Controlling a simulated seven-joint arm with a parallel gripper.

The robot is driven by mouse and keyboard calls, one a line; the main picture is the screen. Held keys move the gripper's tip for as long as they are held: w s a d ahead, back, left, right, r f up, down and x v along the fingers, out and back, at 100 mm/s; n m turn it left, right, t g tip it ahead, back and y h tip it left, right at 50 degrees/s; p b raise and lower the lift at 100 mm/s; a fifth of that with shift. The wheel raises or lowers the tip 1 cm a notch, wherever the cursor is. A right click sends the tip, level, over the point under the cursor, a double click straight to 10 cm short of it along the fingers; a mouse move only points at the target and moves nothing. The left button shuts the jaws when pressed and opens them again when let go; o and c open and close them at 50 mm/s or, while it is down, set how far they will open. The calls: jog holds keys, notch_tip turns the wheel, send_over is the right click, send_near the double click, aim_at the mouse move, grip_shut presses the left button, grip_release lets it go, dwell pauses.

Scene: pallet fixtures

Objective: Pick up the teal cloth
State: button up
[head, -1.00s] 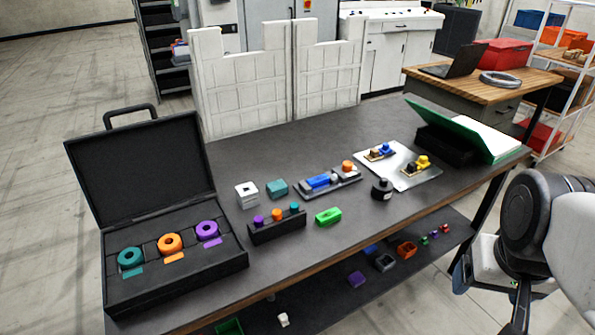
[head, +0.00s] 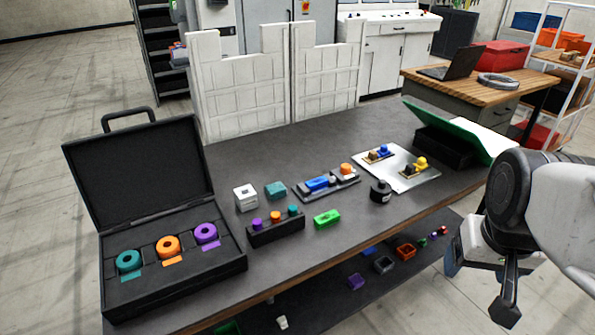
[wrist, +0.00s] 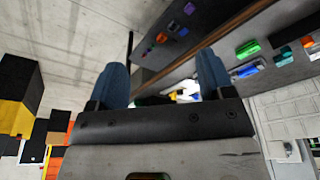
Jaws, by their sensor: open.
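The teal cloth (head: 275,190) appears as a small folded teal piece on the grey table, between a white block and the fixture with a blue part. My gripper shows in the wrist view (wrist: 162,80) with its two blue fingers wide apart and nothing between them. In the head view my arm is at the right, off the table's front edge, well away from the cloth. A teal patch shows at the right of the wrist view, but I cannot tell whether it is the cloth.
An open black case (head: 230,272) fills the table's left end. A green-lidded box (head: 440,149) is at the right. A lower shelf holds small parts.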

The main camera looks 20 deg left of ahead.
jog(key=w+a+r+n, duration=0.1)
jog(key=w+a, duration=0.2)
jog(key=w, duration=0.3)
jog(key=w+a+n, duration=0.1)
jog(key=w+a, duration=0.3)
jog(key=w, duration=0.2)
jog(key=n+g+y, duration=0.1)
jog(key=n+g, duration=0.1)
jog(key=n, duration=0.5)
send_over(276, 187)
jog(key=d, duration=0.1)
jog(key=f, duration=1.4)
jog(key=shift+s+f, duration=0.25)
jog(key=shift+f, duration=0.15)
jog(key=shift+w+a+f, duration=0.1)
jog(key=shift+a+f, duration=0.05)
jog(key=shift+a, duration=0.1)
jog(key=shift+a+f, duration=0.1)
jog(key=shift+f, duration=1.2)
